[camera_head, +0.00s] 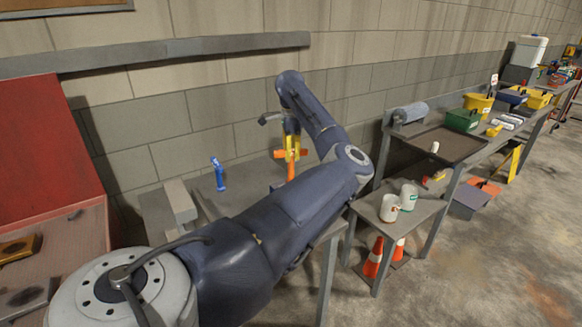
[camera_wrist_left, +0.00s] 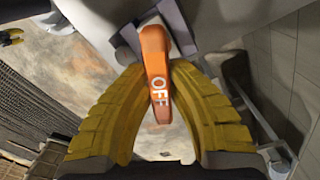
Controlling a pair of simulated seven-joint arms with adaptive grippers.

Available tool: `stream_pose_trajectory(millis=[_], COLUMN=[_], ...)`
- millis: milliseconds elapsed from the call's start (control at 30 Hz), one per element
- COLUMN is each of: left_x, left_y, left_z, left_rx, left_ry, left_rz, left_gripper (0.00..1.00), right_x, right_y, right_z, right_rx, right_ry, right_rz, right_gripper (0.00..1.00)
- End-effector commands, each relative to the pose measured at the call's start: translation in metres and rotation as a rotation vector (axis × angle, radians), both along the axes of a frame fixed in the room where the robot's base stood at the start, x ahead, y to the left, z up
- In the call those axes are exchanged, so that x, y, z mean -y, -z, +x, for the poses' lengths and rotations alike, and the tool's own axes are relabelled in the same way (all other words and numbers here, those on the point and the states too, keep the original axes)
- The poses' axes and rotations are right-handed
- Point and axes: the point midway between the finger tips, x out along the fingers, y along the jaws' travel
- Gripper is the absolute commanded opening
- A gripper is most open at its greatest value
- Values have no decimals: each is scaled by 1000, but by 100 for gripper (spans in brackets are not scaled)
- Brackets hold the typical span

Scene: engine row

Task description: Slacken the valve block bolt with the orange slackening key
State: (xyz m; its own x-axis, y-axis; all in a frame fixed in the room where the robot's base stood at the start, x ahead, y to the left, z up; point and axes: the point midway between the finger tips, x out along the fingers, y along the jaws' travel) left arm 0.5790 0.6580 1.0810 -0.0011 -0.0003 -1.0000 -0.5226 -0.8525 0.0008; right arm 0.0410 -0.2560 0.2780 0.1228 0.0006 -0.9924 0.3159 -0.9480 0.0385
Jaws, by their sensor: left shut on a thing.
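The orange slackening key (camera_head: 291,171) is upright above the grey bench at the centre of the head view. In the left wrist view the key (camera_wrist_left: 156,60) shows white letters reading OFF. My left gripper (camera_head: 290,153) is shut on it, with its yellow fingers on both sides of the key. A grey part (camera_wrist_left: 178,28) lies beside and behind the key's far end in the wrist view; I cannot tell whether it is the valve block. I see no bolt clearly. A blue key (camera_head: 219,174) stands upright on the bench, left of my gripper.
A grey block (camera_head: 180,201) lies on the bench left of the blue key. A red panel (camera_head: 45,140) stands at the far left. My left arm covers much of the bench. A brick wall is behind.

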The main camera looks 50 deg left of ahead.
Motion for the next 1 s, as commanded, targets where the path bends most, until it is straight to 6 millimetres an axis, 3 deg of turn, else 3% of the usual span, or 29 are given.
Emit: stream_pose_trajectory(millis=[700, 1000], left_x=[0, 0], left_y=[-3, -3], left_z=[1, 0], left_rx=[3, 2], left_ry=[876, 1115], left_rz=[1, 1], left_gripper=[0, 0], right_x=[0, 1], right_y=[0, 0], right_z=[0, 0], right_rx=[0, 0], right_ry=[0, 0], right_rz=[0, -1], right_gripper=[44, 44])
